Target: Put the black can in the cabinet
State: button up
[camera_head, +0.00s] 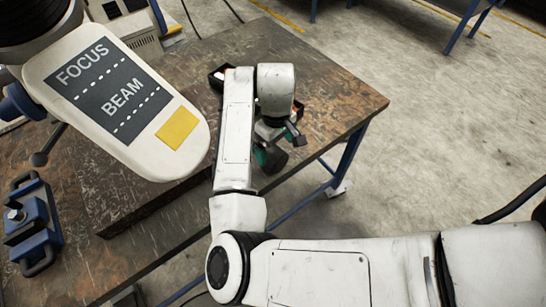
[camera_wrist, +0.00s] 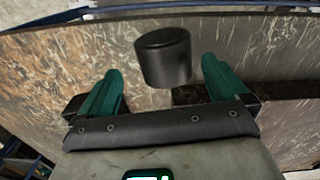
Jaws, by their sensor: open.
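The black can (camera_wrist: 163,58) is a short dark cylinder standing on the worn brown tabletop in the wrist view. My gripper (camera_wrist: 162,70) is open, its two teal fingers spread to either side of the can. Clear gaps show on both sides, and neither finger visibly touches it. How far the can reaches in between the fingers is hard to tell. In the head view, my gripper (camera_head: 270,152) is near the table's right edge, partly hidden by my arm. A dark shape beside the fingers may be the can. No cabinet is recognisable in either view.
The microscope arm (camera_head: 130,95), labelled FOCUS and BEAM, hangs over the table (camera_head: 330,90) at left. A dark tray (camera_head: 216,78) is partly behind my arm. Open concrete floor (camera_head: 420,120) lies to the right.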

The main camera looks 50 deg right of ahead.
aim_at(274, 152)
jog(key=shift+a+f+p, duration=0.2)
jog(key=shift+f, duration=1.25)
jog(key=shift+a+f+p, duration=0.15)
jog(key=shift+f, duration=1.3)
jog(key=shift+c, duration=0.5)
jog(key=c, duration=1.1)
jog(key=shift+r, duration=0.45)
jog(key=shift+c, duration=0.2)
notch_tip(274, 152, up, 2)
jog(key=shift+r+b, duration=0.15)
jog(key=shift+b, duration=0.25)
jog(key=s+a+r, duration=0.7)
jog(key=s+r, duration=0.3)
jog(key=s, duration=0.2)
jog(key=shift+s, duration=0.15)
